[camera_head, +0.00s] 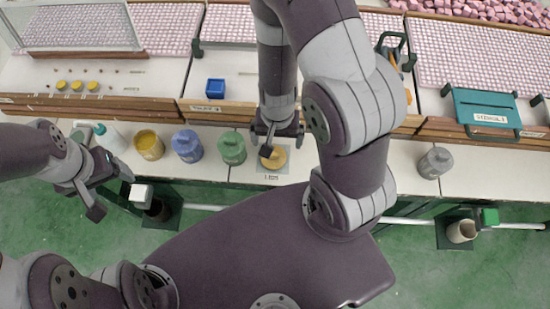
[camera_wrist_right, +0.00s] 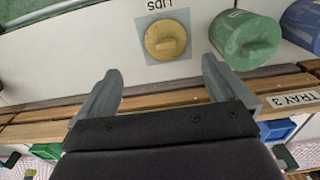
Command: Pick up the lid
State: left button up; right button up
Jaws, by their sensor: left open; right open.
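The lid (camera_head: 274,158) is a yellow disc with a raised grip. It lies on a grey square marked LIDS on the white bench, and it also shows in the right wrist view (camera_wrist_right: 165,40). My right gripper (camera_head: 277,142) is above the bench beside the lid, open and empty. In the wrist view its two fingers (camera_wrist_right: 160,85) stand apart, with the lid beyond their tips and not between them. My left gripper (camera_head: 102,195) is at the far left, open, beside the bench's front edge near a white block.
Green (camera_head: 232,149), blue (camera_head: 187,146) and yellow (camera_head: 149,145) pots stand left of the lid. A grey pot (camera_head: 435,163) stands at the right. A wooden rail (camera_wrist_right: 150,103) runs behind the lid. The bench between lid and grey pot is partly hidden by my right arm.

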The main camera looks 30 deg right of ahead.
jog(key=b, duration=0.2)
send_over(273, 154)
jog(key=f, duration=0.4)
jog(key=shift+s+d+f, duration=0.1)
jog(key=shift+s+f, duration=0.1)
jog(key=shift+f, duration=0.05)
notch_tip(273, 154, down, 5)
jog(key=b, duration=0.3)
jog(key=shift+w+b, duration=0.15)
jog(key=shift+b, duration=0.2)
jog(key=shift+f, duration=0.2)
pick_arm(q)
notch_tip(273, 154, down, 8)
jog(key=shift+w+a+r, duration=0.15)
jog(key=shift+a+r, duration=0.05)
pick_arm(e)
jog(key=shift+r, duration=0.1)
jog(key=c, duration=1)
